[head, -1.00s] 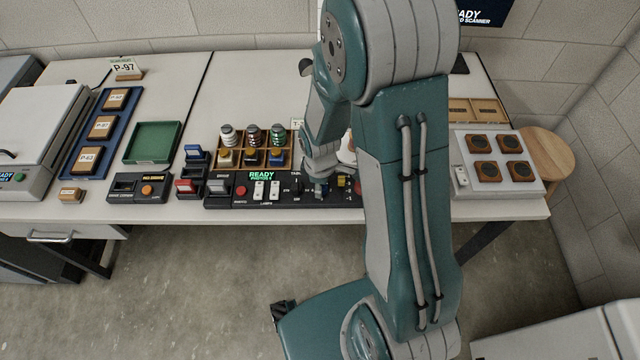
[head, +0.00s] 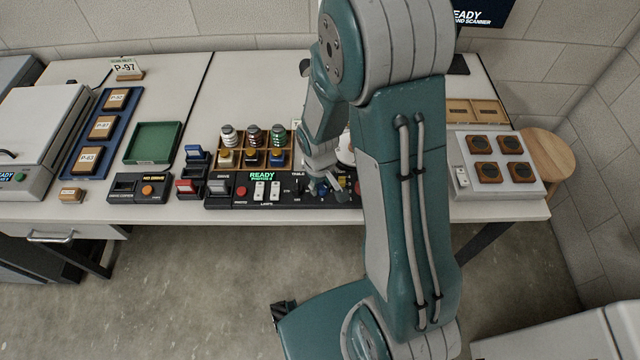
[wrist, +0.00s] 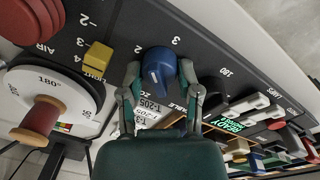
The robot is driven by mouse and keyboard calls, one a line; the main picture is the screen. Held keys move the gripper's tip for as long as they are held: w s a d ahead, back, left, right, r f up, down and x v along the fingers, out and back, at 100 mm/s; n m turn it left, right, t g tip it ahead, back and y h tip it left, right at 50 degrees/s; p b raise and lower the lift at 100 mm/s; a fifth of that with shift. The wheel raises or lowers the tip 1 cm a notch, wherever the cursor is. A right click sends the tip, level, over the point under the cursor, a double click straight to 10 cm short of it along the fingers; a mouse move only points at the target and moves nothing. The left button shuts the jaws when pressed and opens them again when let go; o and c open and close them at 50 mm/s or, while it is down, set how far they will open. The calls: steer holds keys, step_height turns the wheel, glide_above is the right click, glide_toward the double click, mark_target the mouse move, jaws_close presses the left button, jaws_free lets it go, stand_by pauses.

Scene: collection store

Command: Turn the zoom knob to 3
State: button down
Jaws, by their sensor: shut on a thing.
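The blue knob (wrist: 158,74) stands on the dark control panel (wrist: 205,50), with the numerals 2 and 3 printed beside it in the wrist view. My gripper (wrist: 160,70) has one finger on each side of this knob and is shut on it. The label below the knob is partly hidden by my gripper, with only a few letters showing. I cannot tell exactly which numeral the knob points at. In the head view my gripper (head: 325,188) is at the panel, partly covered by my arm.
A yellow control (wrist: 98,56) and a round 180° dial (wrist: 50,95) lie to the left of the knob in the wrist view. White switches (wrist: 250,110) and a green READY display (wrist: 225,128) lie to the right. A wooden rack (head: 250,150) with bottles stands behind the panel.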

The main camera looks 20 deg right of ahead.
steer(key=m, duration=0.4)
steer(key=shift+s+d+f+m, duration=0.1)
steer(key=shift+s+m, duration=0.15)
steer(key=shift+m, duration=0.05)
steer(key=shift+m+g, duration=0.4)
steer(key=shift+m, duration=1.5)
steer(key=shift+c, duration=1.5)
jaws_free()
steer(key=shift+w, duration=0.1)
